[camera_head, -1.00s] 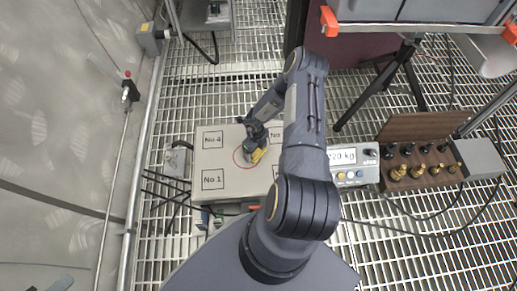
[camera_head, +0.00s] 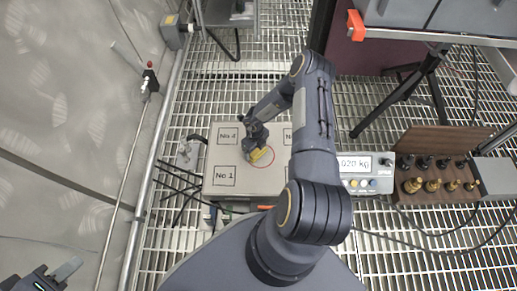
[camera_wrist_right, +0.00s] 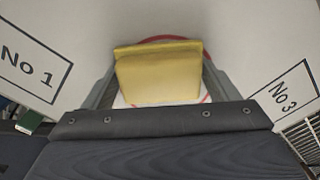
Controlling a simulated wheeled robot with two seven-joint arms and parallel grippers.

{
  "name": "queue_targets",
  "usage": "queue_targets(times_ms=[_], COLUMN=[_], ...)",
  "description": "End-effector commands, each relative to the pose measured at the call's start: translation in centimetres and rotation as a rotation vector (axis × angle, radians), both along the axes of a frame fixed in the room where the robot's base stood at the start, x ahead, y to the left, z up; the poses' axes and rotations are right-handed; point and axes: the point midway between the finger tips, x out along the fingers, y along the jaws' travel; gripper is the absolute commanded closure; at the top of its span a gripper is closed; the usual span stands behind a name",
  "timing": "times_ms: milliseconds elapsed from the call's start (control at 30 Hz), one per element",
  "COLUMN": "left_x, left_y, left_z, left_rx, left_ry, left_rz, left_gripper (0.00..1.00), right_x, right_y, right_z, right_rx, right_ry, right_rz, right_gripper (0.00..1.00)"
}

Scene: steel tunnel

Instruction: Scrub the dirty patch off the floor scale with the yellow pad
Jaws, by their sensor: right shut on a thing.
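The floor scale (camera_head: 250,184) is a pale plate with numbered squares and a red ring in its middle. My right gripper (camera_head: 259,150) is over the ring, pointing down, shut on the yellow pad (camera_head: 262,157). In the right wrist view the yellow pad (camera_wrist_right: 158,75) sits between the fingers, over the ring (camera_wrist_right: 170,39). I cannot tell whether it touches the plate. No dirty patch shows clearly; the pad and gripper hide part of the ringed area. My left gripper (camera_head: 48,279) is at the bottom left corner, partly cut off, away from the scale.
The scale's display box (camera_head: 364,172) stands at its right. A wooden rack (camera_head: 440,186) of brass and black weights is further right. Cables cross the grating. A tripod leg (camera_head: 402,92) and a grey bin (camera_head: 450,17) are at the upper right.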

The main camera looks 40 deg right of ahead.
Motion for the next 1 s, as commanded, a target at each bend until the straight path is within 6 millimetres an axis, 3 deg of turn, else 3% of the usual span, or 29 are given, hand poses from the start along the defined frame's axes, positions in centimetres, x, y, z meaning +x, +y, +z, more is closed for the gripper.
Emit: queue_targets(times_ms=[267, 800, 1000], left_x=[0.0, 0.0, 0.0], left_y=[0.0, 0.0, 0.0], left_z=[0.6, 5.0, 5.0], left_rx=[0.0, 0.0, 0.0], left_ry=[0.0, 0.0, 0.0], left_rz=[0.0, 0.0, 0.0], left_gripper=[0.65, 0.65, 0.65], right_x=[0.0, 0.0, -0.1], right_y=[-0.1, -0.1, -0.1], right_z=[0.7, 6.0, 6.0], right_rx=[-0.001, -0.001, -0.001], right_ry=[0.0, 0.001, 0.001], right_rz=[0.0, 0.0, 0.0], right_gripper=[0.37, 0.37, 0.37])
